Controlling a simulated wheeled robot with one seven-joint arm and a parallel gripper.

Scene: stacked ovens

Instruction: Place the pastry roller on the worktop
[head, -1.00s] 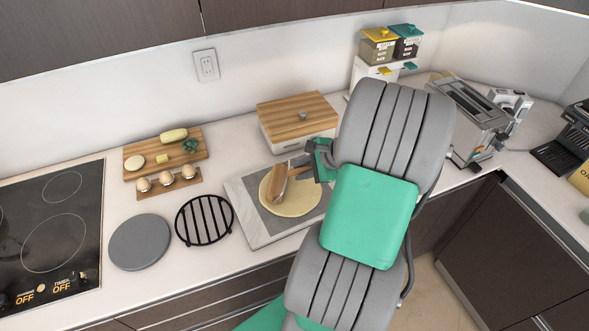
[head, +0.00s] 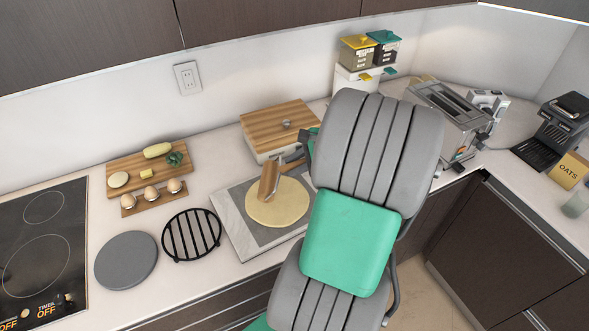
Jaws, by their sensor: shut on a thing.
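The pastry roller (head: 268,181) is a wooden cylinder, held tilted over the round of dough (head: 283,207). The dough lies on a grey mat on a pale board (head: 233,229) on the worktop (head: 205,284). My gripper (head: 283,163) is at the roller's upper right and is shut on it. The fingers are small here, and my arm hides most of the gripper's body. I cannot tell whether the roller touches the dough.
A wooden-lidded box (head: 260,125) stands just behind the board. A black round rack (head: 191,235) and a grey disc (head: 126,260) lie to the left. Bare worktop shows between the egg holder (head: 153,197) and the box. A toaster (head: 452,115) stands right of my arm.

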